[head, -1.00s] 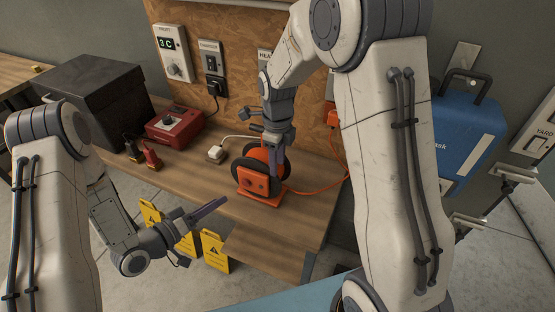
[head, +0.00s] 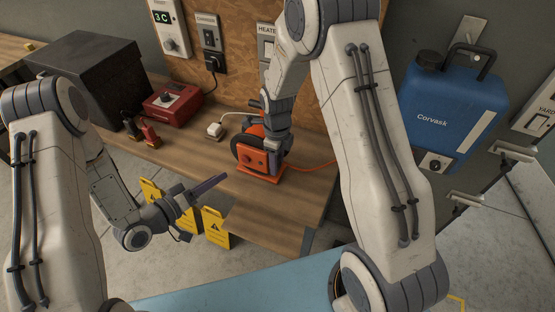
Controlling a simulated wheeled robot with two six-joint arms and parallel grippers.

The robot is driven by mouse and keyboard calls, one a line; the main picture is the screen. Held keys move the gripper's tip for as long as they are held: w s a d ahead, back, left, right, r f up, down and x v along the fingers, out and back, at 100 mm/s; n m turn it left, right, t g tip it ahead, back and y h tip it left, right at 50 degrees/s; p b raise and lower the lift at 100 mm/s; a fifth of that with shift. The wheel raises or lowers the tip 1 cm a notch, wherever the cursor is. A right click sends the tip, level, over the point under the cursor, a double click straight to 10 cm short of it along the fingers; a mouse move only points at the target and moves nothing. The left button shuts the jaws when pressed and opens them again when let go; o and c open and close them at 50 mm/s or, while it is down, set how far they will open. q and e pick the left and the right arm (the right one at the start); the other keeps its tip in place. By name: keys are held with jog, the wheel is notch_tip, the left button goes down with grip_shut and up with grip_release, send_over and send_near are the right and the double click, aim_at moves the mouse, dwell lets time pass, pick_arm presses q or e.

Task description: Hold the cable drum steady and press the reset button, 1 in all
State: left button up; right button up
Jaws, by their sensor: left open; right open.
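The orange cable drum (head: 257,159) stands on the wooden bench, with black reel sides and an orange front plate and base. A small dark spot shows on its front plate; I cannot tell whether it is the reset button. My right gripper (head: 276,150) is open and reaches down from above at the drum's right side. It hides part of the reel, and I cannot tell whether it touches. My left gripper (head: 205,187) is open and empty, held in front of the bench, left of and lower than the drum.
A red box (head: 172,105), a dark case (head: 85,78) and a white plug (head: 215,130) are on the bench left of the drum. Yellow signs (head: 215,227) stand below the bench's front edge. A blue Corvask container (head: 452,110) is at the right.

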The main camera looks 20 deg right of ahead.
grip_shut()
dwell(1.2)
pick_arm(q)
grip_shut()
dwell(1.6)
